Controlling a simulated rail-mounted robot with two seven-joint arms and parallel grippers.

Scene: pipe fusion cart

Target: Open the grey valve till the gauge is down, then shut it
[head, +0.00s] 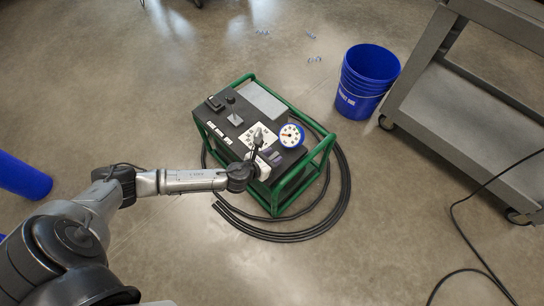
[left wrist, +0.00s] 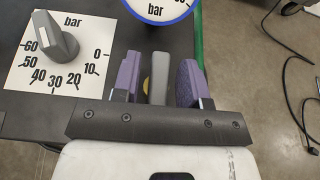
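The grey valve shows in the left wrist view as an upright grey lever (left wrist: 158,78) near the machine's edge. A bit of yellow shows beside it. My left gripper (left wrist: 158,80) has its two purple-padded fingers on either side of this lever, with a narrow gap on each side; it is open. In the head view my left gripper (head: 262,168) is over the front corner of the machine and hides the valve. The round gauge (head: 291,136) has a white face and blue rim; its needle reading is too small to tell. In the left wrist view only the gauge's lower rim (left wrist: 160,16) shows. My right gripper is out of view.
A grey knob (left wrist: 58,38) on a white bar scale plate (left wrist: 25,75) is left of the gripper. The machine's green frame (head: 326,150) surrounds the black top. Black hoses (head: 345,190) lie around it. A blue bucket (head: 368,80) and grey cart (head: 470,100) stand right.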

